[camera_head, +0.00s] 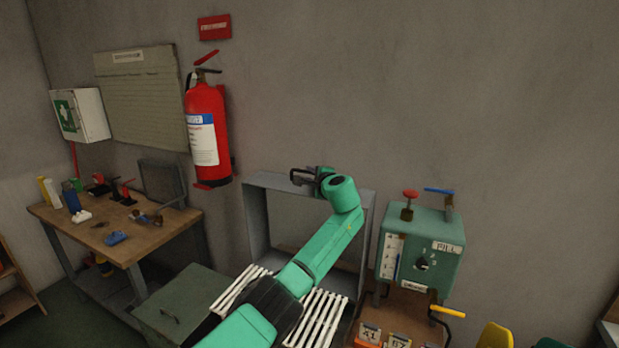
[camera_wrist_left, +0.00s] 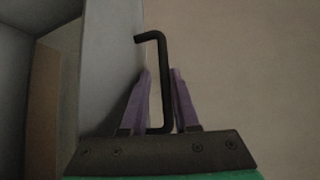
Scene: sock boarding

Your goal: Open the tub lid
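A large grey box-shaped lid (camera_head: 258,225) appears to stand raised against the wall, its hollow side facing me. White slats (camera_head: 320,318) show below it; my arm hides much of the tub there. A black bent handle (camera_head: 303,175) is on the lid's top edge. My left gripper (camera_head: 318,180) is at this handle. In the left wrist view the handle (camera_wrist_left: 162,80) stands between the two purple fingers of the left gripper (camera_wrist_left: 160,85). The fingers are apart, with a narrow gap on the handle's left. The grey lid side (camera_wrist_left: 112,70) is left of them. My right gripper is not in view.
A green machine (camera_head: 420,250) with levers stands close on the right. A grey-green chest (camera_head: 185,290) is at lower left, near a workbench (camera_head: 130,245) with small tools. A fire extinguisher (camera_head: 206,135) hangs on the wall. The upper right wall is clear.

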